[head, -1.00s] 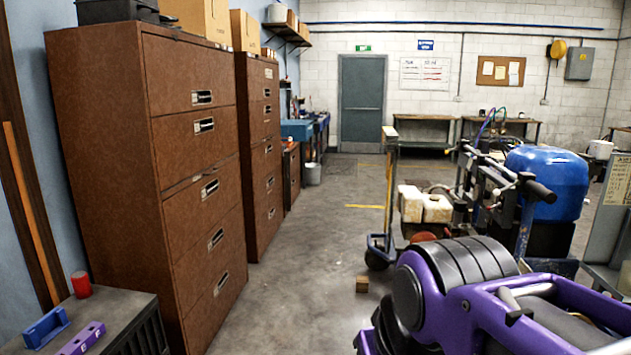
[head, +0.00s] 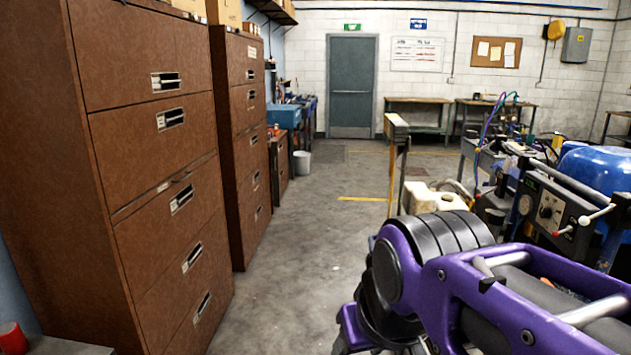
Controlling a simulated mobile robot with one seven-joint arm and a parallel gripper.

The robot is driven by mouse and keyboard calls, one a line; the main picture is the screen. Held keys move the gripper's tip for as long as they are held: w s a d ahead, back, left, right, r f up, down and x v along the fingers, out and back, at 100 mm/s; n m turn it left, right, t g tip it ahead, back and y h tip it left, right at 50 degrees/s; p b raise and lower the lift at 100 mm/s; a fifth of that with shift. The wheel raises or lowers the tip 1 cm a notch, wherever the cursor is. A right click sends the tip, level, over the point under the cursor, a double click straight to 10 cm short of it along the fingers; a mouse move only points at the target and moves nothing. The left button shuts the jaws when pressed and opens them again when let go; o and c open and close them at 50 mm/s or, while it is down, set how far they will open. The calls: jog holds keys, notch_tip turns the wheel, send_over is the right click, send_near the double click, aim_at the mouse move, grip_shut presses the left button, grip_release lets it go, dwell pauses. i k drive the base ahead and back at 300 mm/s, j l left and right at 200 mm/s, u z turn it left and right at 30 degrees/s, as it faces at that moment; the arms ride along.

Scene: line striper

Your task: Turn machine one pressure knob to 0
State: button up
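A striping machine stands at the right, with a dark control panel (head: 553,210) on its front. The panel has a round pale dial or knob (head: 546,212), too small to read. Levers with a white ball (head: 584,220) and a red tip are beside it. A blue tank (head: 597,180) shows behind the panel. No label shows whether this is machine one. My purple and black arm (head: 440,262) fills the lower right, in front of the machine's lower part. My gripper cannot be made out; no fingertips show.
Tall brown filing cabinets (head: 150,150) line the left side. A cart with an upright post (head: 394,150) and a whitish container (head: 432,198) stand left of the machine. The concrete floor (head: 310,230) between is open, back to a grey door (head: 352,87). A red cup (head: 12,338) is at lower left.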

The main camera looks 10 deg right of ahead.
aim_at(544, 212)
jog(key=i, duration=1.2)
jog(key=i+z, duration=0.25)
jog(key=i, duration=0.2)
jog(key=i+j+z, duration=0.2)
jog(key=i, duration=0.2)
